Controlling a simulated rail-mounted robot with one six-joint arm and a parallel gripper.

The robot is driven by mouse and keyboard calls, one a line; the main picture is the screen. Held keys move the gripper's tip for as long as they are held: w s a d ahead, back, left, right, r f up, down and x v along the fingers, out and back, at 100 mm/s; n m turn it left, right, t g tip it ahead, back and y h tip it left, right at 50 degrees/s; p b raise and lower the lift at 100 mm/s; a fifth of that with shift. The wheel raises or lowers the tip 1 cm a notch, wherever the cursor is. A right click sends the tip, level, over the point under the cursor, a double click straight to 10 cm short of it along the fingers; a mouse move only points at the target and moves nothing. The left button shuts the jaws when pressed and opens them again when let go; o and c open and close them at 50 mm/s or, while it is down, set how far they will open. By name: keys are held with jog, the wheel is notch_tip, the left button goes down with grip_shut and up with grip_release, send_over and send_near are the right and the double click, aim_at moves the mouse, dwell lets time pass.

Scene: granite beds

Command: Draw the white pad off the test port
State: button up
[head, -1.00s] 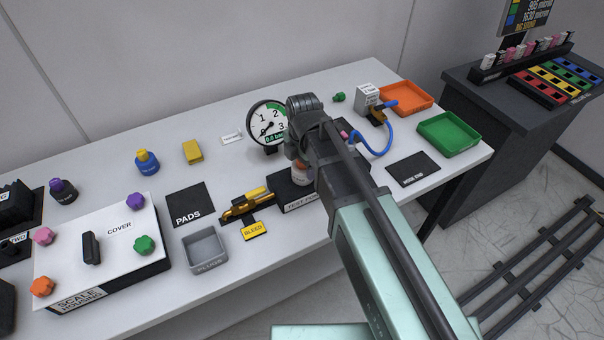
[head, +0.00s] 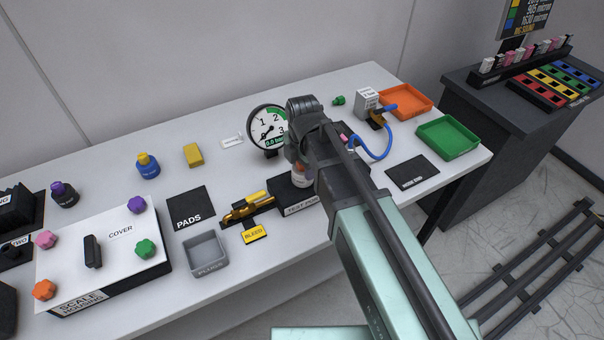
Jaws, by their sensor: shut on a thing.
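The test port block (head: 283,192) is a dark block near the front middle of the table, its label partly covered by my arm. A small white piece with an orange-brown band, which looks like the white pad (head: 300,178), stands upright over the block. My gripper (head: 299,166) points down over the block and is shut on this white piece at its top. The arm hides most of the fingers. I cannot tell whether the pad's lower end still touches the port.
A round gauge (head: 267,127) stands close behind my gripper. A brass bleed valve (head: 248,207) is just left of the block. A blue hose (head: 378,152) curves on the right. The black PADS mat (head: 191,206) is bare, left of the valve.

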jog(key=shift+r, duration=0.35)
notch_tip(320, 180, up, 5)
jog(key=p, duration=0.5)
jog(key=shift+f, duration=0.2)
jog(key=shift+f, duration=0.1)
